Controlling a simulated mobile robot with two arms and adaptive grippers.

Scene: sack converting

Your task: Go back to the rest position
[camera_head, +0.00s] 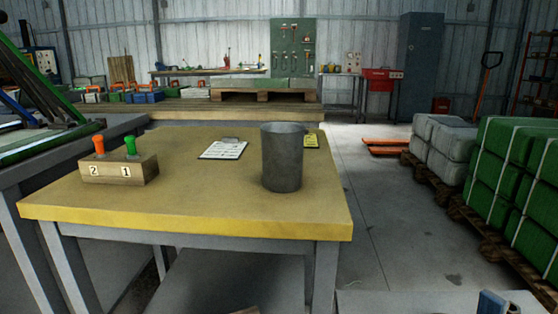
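Neither of my grippers can be made out in the head view. A wooden table (200,205) with a yellow front edge stands in front of me. On it, a grey metal cup (282,160) stands upright at the right. A wooden block (120,170) marked 2 and 1 sits at the left, with an orange-handled tool (98,145) over the 2 and a green-handled tool (131,146) over the 1. A clipboard with paper (223,149) lies near the back.
Strapped green bales (500,165) and grey bales (445,140) line the right on pallets. Grey equipment (75,165) stands close at left. Open floor (385,215) lies between table and bales. A blue item (495,303) is cut off at bottom right.

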